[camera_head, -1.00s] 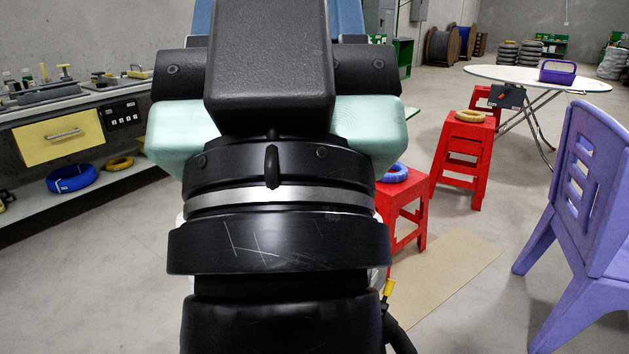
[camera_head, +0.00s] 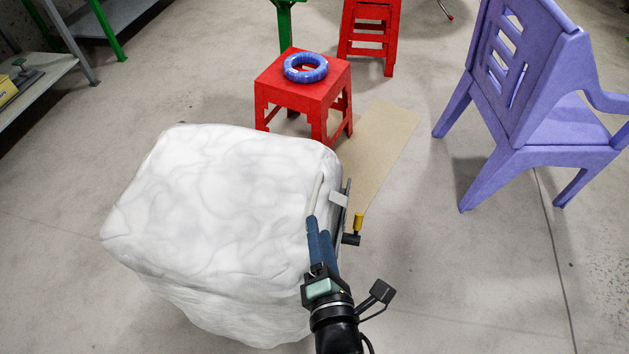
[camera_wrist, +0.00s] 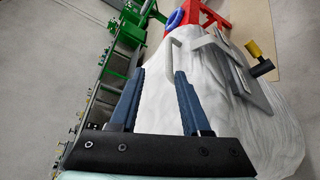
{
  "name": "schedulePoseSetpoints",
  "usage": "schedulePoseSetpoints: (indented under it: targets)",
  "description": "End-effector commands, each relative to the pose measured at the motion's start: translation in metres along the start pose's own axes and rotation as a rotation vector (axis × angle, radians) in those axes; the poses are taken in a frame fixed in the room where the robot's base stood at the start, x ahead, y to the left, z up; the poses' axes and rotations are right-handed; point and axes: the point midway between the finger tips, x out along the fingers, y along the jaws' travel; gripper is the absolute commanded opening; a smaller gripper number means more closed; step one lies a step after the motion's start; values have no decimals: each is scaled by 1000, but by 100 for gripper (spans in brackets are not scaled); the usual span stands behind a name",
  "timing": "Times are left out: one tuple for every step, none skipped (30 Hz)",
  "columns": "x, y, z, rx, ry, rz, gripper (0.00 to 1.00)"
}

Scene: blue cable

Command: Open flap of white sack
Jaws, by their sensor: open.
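The white sack (camera_head: 215,205) is a large, bulky block with a creased surface, on the floor in the head view. It also fills much of the wrist view (camera_wrist: 235,125). A pale strip (camera_wrist: 172,58) stands bent beyond my fingertips; I cannot tell whether it is the flap's edge. My gripper (camera_head: 318,222) is at the sack's right side in the head view. In the wrist view its blue fingers (camera_wrist: 160,78) are apart with nothing clearly held between them. Whether a finger touches the sack is unclear.
A grey plate with a yellow-and-black part (camera_head: 357,222) is at the sack's right side. A red stool (camera_head: 300,95) bearing a blue cable coil (camera_head: 306,65) stands behind. A purple chair (camera_head: 525,100) is at right. The floor between sack and chair is clear.

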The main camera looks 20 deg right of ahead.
Motion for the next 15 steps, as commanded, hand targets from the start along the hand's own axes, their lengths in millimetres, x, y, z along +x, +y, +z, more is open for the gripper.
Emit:
schedulePoseSetpoints:
  targets:
    - [-5,-8,0,-32,4,-18,47]
    - [-6,-11,-1,-47,6,-23,47]
    - [-6,-14,-2,-60,6,-27,47]
    - [-5,-15,-2,-66,6,-29,47]
    - [-3,-16,-2,-69,6,-29,47]
    - [1,-17,-2,-70,6,-29,47]
    - [5,-17,-2,-70,5,-28,47]
    - [8,-17,-2,-71,5,-27,47]
    - [14,-16,-2,-69,4,-25,47]
    - [19,-17,-2,-67,4,-26,47]
    - [25,-17,-2,-68,4,-26,47]
    - [32,-17,-2,-67,4,-26,47]
    - [38,-18,-2,-67,4,-26,47]
    - [43,-17,-2,-67,3,-25,47]
    - [50,-17,-2,-66,4,-26,47]
